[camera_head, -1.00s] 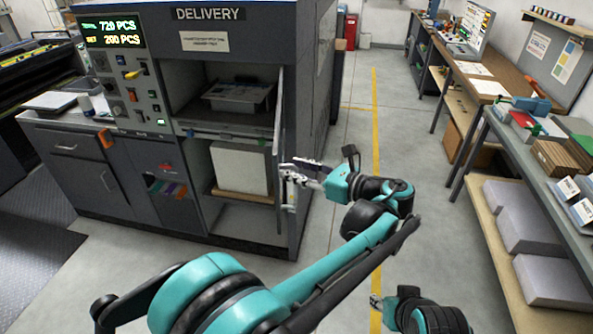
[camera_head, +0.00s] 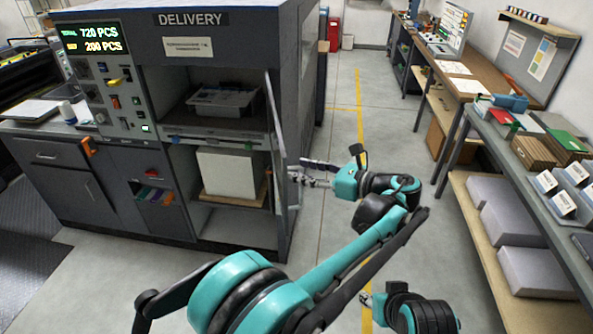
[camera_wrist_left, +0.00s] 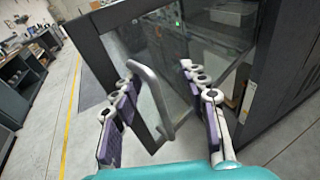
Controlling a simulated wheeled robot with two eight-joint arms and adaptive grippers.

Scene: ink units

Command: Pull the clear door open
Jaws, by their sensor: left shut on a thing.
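The clear door (camera_head: 279,140) hangs at the right side of the delivery cabinet's opening, swung out and seen nearly edge-on in the head view. Its see-through panel (camera_wrist_left: 128,45) and grey bar handle (camera_wrist_left: 152,95) show in the left wrist view. My left gripper (camera_head: 299,176) is at the door's outer side, shut on the handle; in the left wrist view the bar stands between its purple-padded fingers (camera_wrist_left: 163,112), nearer the left one. My right gripper (camera_head: 365,298) is low in the head view, away from the door; its fingers are too small to judge.
The delivery cabinet (camera_head: 222,55) holds a grey tray (camera_head: 222,101) on its upper shelf and a white stack (camera_head: 228,176) below. Free floor (camera_head: 335,120) with a yellow line lies right of it. A long bench (camera_head: 508,138) with boxes runs along the right.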

